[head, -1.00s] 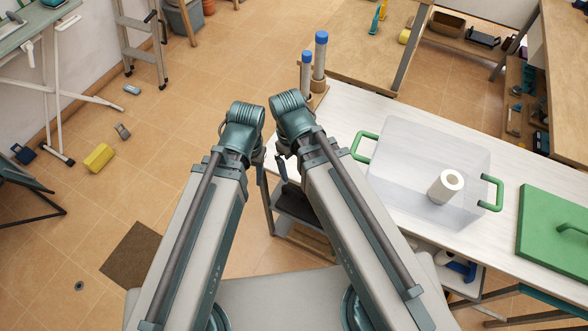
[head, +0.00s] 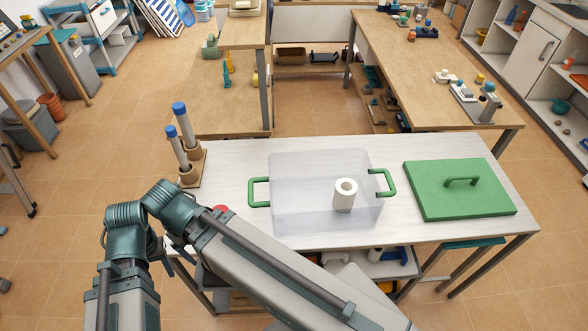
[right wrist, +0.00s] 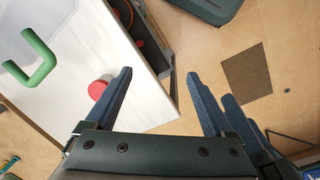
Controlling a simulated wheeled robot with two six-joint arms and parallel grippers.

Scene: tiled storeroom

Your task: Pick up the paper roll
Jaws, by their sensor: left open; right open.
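The white paper roll (head: 344,196) stands upright inside a clear box (head: 300,215) with green handles, toward the box's right side. The box is on a pale table in the head view. My right gripper (right wrist: 158,88) is open and empty in the right wrist view, by the table edge. The roll does not show there; a green box handle (right wrist: 38,60) does.
A green lid (head: 455,200) lies right of the box. Two blue-capped tubes (head: 182,130) stand in a holder at the table's left end. A red round object (head: 221,209) lies near the front left edge; it also shows in the right wrist view (right wrist: 99,88).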

